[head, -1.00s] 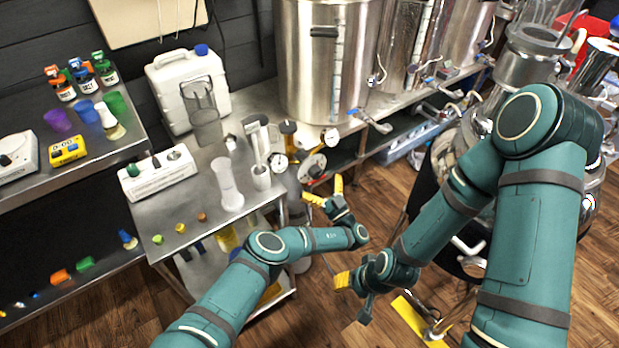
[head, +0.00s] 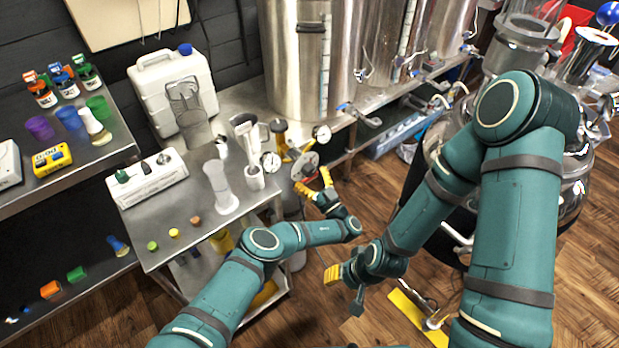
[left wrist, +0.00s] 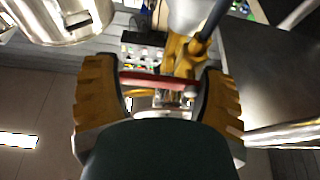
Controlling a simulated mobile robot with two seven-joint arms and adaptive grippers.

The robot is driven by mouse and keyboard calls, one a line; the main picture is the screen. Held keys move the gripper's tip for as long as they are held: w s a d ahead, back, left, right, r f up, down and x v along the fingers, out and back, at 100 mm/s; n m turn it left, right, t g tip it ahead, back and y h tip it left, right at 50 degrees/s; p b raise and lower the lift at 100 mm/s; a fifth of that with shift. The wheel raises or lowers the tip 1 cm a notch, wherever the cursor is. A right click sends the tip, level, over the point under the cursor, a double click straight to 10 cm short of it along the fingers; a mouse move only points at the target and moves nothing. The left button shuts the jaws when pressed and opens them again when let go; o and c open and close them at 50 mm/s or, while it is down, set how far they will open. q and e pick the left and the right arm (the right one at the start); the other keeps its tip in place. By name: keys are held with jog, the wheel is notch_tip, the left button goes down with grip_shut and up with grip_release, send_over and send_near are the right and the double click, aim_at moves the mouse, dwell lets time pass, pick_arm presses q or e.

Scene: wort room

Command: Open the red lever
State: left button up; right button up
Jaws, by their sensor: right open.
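The red lever (left wrist: 160,81) shows in the left wrist view as a thin red bar lying crosswise in the space between my left fingers. My left gripper (left wrist: 157,92) is open, its yellow fingers wide apart on either side of the lever. A yellow fitting (left wrist: 185,55) stands just beyond the lever. In the head view my left gripper (head: 315,183) is close in front of a round metal disc (head: 304,166) at the cart's right end; the lever is hard to make out there. My right gripper (head: 340,274) is open and empty over the floor, apart from the valve.
A steel cart (head: 160,225) holds a white tall cylinder (head: 222,187) and a white device (head: 147,178) left of my left gripper. Large steel tanks (head: 295,60) stand behind on a bench. A steel vessel (head: 570,180) stands at the right. Wooden floor lies open below.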

pick_arm(q)
jog(key=shift+f+m, duration=0.1)
jog(key=shift+m, duration=0.3)
jog(key=m+h, duration=0.1)
jog(key=m+t+h, duration=0.1)
jog(key=m, duration=0.1)
jog(key=shift+a+f+m, duration=0.1)
jog(key=shift+f+m, duration=0.2)
jog(key=shift+f, duration=0.05)
jog(key=shift+s+f+m+t+h, duration=0.15)
jog(key=shift+m+h, duration=0.5)
jog(key=shift+m, duration=0.7)
jog(key=shift+f+m+t+h, duration=0.25)
jog(key=shift+m+h, duration=0.4)
jog(key=shift+m, duration=0.7)
jog(key=shift+h, duration=0.3)
jog(key=o, duration=1.1)
jog(key=shift+v, duration=3.75)
